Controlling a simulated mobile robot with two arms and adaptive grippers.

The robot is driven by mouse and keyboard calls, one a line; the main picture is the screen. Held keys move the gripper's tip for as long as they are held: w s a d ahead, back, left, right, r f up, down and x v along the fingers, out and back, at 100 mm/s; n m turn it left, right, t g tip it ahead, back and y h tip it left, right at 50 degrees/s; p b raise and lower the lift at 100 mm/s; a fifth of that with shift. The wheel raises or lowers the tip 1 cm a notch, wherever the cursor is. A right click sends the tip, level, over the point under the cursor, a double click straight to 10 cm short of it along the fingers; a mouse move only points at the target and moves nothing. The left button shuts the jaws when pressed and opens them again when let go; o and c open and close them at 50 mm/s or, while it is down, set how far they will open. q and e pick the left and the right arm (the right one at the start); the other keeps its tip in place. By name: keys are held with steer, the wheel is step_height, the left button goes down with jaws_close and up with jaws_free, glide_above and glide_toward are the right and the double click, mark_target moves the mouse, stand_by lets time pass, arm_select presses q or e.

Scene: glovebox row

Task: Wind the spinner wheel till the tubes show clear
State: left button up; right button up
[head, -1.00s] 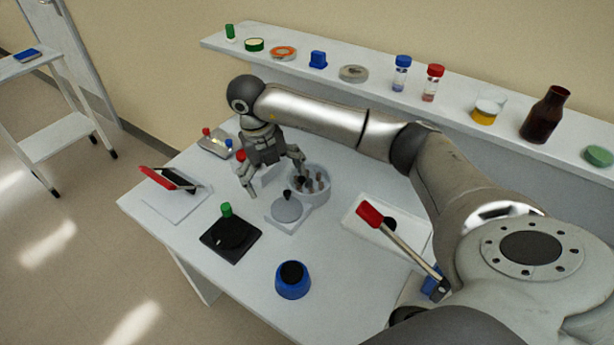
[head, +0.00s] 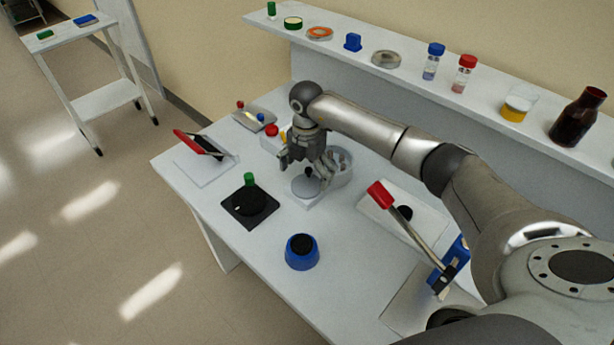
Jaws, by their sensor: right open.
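The spinner stands mid-table: a grey wheel (head: 305,187) with a black knob on a white base, beside a round white bowl (head: 345,178). My right gripper (head: 306,168) is open, pointing down over the wheel, with its fingers spread to either side of the knob (head: 308,173). I cannot tell whether the fingers touch the knob. The gripper hides part of the bowl; the tubes in it are too small to judge. My left gripper is not in view.
A shelf (head: 420,80) with vials and bottles runs behind.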

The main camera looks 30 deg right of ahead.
mark_target(307, 186)
steer(key=shift+f, duration=1.5)
steer(key=shift+c, duration=0.4)
steer(key=c, duration=0.9)
steer(key=shift+s+r, duration=0.1)
steer(key=shift+s, duration=0.2)
steer(key=c, duration=0.8)
steer(key=shift+s+a, duration=0.1)
jaws_close()
